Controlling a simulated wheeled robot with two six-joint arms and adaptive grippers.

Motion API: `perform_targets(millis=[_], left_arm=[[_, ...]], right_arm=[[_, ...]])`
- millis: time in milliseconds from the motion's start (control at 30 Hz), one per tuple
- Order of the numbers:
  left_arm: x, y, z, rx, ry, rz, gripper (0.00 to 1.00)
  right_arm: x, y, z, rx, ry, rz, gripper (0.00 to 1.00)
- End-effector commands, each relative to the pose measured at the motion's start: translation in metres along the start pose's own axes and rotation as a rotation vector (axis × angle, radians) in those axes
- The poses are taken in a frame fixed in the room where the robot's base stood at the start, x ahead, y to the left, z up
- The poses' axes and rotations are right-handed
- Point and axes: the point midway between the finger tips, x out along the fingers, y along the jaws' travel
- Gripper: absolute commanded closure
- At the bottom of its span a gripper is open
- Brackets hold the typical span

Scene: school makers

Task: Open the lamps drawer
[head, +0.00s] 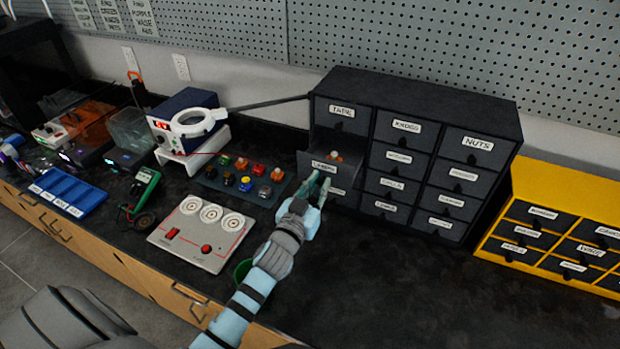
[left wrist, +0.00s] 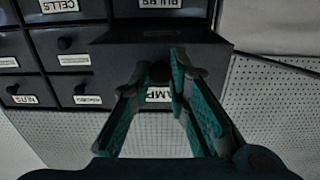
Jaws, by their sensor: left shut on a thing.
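The lamps drawer (head: 310,165) is in the left column of the dark cabinet (head: 430,88), just below the top drawer. It stands pulled out from the cabinet, and a small orange and pale item shows inside it. In the left wrist view the drawer front (left wrist: 112,56) juts out past its neighbours, with its label partly hidden by a finger. My left gripper (head: 320,184) is at the drawer front. In the left wrist view its fingertips (left wrist: 163,68) are closed around the dark round knob (left wrist: 158,73). My right gripper is not in view.
A yellow drawer cabinet (head: 565,185) stands at the right. The black bench right of my arm is clear.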

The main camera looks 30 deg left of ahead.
Motion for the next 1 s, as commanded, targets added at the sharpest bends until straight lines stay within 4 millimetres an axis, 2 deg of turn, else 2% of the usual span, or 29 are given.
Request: perform_targets(millis=[67,100,200,567,667,900,1000], left_arm=[[0.0,0.0,0.0,-0.001,0.001,0.0,1.0],[0.0,-0.001,0.0,-0.001,0.001,-0.001,0.79],[-0.001,-0.002,0.001,0.0,0.001,-0.002,0.63],[-0.007,-0.003,0.001,0.0,-0.001,-0.004,0.63],[-0.025,-0.003,0.002,0.0,-0.002,-0.004,0.63],[-0.091,-0.002,0.002,0.001,-0.003,-0.004,0.63],[-0.111,-0.001,0.001,0.002,-0.001,-0.004,0.63]], right_arm=[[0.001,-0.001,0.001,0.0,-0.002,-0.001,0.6],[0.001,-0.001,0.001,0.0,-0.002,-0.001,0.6],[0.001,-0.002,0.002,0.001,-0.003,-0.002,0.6],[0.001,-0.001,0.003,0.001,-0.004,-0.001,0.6],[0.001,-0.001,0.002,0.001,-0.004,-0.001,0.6],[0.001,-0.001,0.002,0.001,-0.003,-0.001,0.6],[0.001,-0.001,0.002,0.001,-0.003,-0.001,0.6]])
